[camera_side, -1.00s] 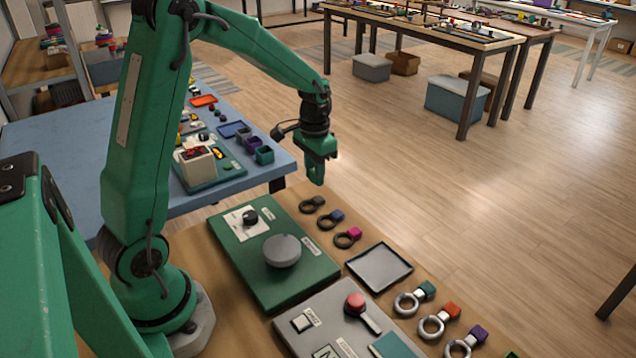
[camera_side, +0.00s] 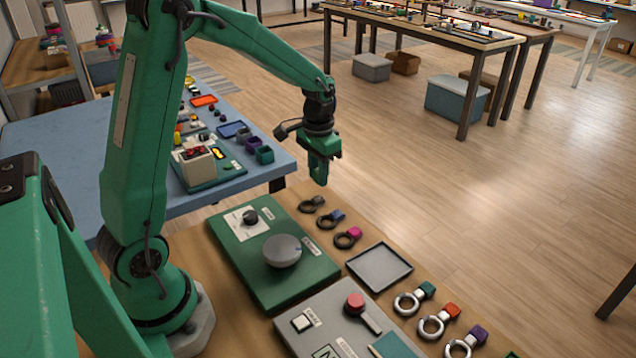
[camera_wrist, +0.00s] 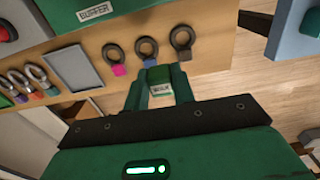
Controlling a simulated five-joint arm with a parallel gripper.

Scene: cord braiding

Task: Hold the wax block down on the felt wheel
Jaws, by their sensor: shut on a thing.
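The felt wheel (camera_side: 282,250) is a grey disc lying on the green buffer base (camera_side: 300,283) in the side view. My gripper (camera_side: 319,181) hangs in the air, fingers down, beyond the far end of that base and well away from the wheel. In the wrist view my gripper (camera_wrist: 160,82) is shut on a small green block with a white label, the wax block (camera_wrist: 160,75). The fingers cover its sides. In the side view the block cannot be made out. The wheel is not in the wrist view.
A black knob (camera_side: 250,217) stands on the buffer base behind the wheel. Several tagged rings (camera_side: 347,238) and a grey tray (camera_side: 380,266) lie to the right. A grey panel with a red button (camera_side: 355,301) is in front. The air around my gripper is clear.

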